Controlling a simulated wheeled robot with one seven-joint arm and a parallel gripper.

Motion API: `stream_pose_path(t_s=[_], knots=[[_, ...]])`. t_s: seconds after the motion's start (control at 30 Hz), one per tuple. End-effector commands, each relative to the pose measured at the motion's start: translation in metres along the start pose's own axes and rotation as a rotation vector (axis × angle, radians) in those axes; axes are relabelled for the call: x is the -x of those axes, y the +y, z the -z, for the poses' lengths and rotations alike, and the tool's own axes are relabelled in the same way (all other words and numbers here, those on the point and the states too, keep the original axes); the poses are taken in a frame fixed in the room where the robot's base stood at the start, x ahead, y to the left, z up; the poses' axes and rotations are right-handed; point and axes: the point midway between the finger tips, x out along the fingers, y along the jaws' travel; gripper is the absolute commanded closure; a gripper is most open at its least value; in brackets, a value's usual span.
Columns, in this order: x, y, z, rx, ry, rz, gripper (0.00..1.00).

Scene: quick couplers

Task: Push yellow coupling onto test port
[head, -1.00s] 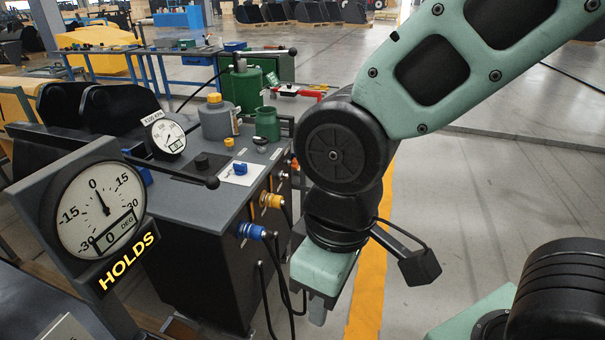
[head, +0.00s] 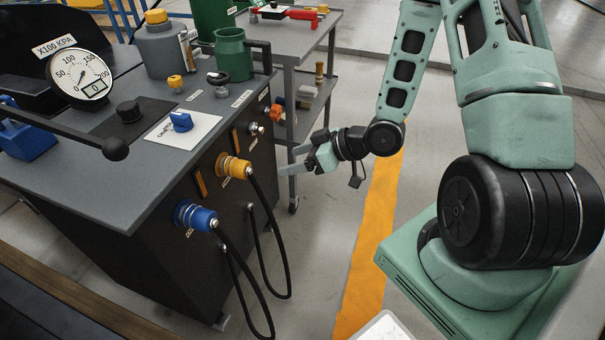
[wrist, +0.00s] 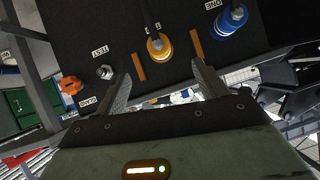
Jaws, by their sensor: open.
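The yellow coupling (head: 235,167) sits on the middle port of the black side panel, its black hose hanging down. In the wrist view the yellow coupling (wrist: 158,48) is ahead of my fingers, roughly between them sideways, and not gripped. The test port (wrist: 105,72) is a bare silver fitting by the TEST label; it also shows in the head view (head: 257,129), right of the yellow coupling. My gripper (wrist: 163,78) is open and empty, its fingers toward the panel. In the head view my gripper (head: 287,161) is right of the panel, apart from the coupling.
A blue coupling (head: 197,216) with its hose sits on port ONE. An orange knob (wrist: 70,86) is beside the test port. The bench top (head: 110,180) holds a gauge (head: 80,77) and a black lever.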

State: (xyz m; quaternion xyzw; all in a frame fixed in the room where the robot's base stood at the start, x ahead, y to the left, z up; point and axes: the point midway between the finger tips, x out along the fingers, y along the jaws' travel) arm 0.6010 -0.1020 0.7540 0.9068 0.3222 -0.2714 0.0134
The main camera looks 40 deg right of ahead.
Motion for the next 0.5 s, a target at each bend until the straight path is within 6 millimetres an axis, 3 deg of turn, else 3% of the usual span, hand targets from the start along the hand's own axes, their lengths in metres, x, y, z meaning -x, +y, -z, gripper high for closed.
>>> stream_pose_path(t_s=[0.03, 0.27, 0.5], knots=[[0.000, 0.004, -0.010, -0.024, 0.050, 0.002, 0.28], [0.002, 0.008, -0.011, -0.046, 0.144, 0.010, 0.28], [-0.023, 0.009, -0.010, -0.042, 0.143, 0.011, 0.28]])
